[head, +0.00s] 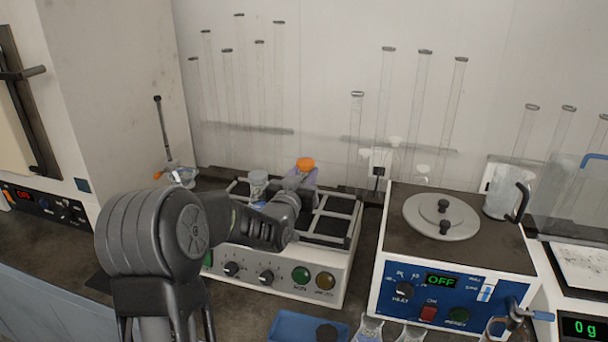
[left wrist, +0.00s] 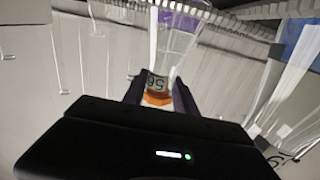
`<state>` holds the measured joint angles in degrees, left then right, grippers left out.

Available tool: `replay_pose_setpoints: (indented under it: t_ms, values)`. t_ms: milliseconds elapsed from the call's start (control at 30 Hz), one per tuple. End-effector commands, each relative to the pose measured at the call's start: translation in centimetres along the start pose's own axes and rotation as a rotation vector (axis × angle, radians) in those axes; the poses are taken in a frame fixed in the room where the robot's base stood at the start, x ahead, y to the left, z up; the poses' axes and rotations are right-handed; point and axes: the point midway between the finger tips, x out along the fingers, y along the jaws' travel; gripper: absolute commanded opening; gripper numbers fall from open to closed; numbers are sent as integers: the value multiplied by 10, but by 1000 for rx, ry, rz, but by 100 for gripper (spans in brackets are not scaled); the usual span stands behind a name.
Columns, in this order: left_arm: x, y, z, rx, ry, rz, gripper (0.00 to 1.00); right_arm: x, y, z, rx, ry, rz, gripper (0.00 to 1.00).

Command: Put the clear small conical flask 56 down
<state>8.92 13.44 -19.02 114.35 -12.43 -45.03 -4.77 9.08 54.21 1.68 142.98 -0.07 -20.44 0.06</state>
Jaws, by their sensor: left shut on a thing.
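My left gripper (head: 294,190) is over the shaker (head: 280,268) with the metal rack on top. It is shut on the clear small conical flask 56 (left wrist: 165,55), which has an orange top (head: 306,163). In the left wrist view the fingers (left wrist: 158,98) close around the narrow end, by the label with "56". The wrist view looks upside down, with the flask's wide end toward the picture's top. My arm hides part of the rack, and I cannot tell whether the flask's base touches it. The right gripper is not in view.
A small vessel (head: 258,184) stands left of the gripper at the rack. A hotplate (head: 448,262) with a round metal lid stands right of the shaker. Tall glass cylinders (head: 420,100) stand behind. A blue tray (head: 296,329) and glassware (head: 370,329) are in front.

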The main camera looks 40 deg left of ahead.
Motion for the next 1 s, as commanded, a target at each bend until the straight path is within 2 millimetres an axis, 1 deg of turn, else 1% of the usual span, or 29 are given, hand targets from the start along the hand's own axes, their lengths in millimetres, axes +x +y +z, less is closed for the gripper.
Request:
replay_pose_setpoints:
  t_ms: [33,67,300,567,700,867,1000]
  values:
    - [0,0,2,0,3,0,0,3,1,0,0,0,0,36]
    - [0,0,2,0,0,0,35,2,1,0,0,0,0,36]
    - [0,0,1,0,0,0,55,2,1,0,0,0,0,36]
    - [0,0,0,0,0,0,56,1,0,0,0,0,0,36]
    - [-1,0,-4,0,0,0,56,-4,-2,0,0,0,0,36]
    - [-22,0,0,-1,0,-1,56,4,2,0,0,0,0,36]
    - [-51,0,0,-2,1,-1,56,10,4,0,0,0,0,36]
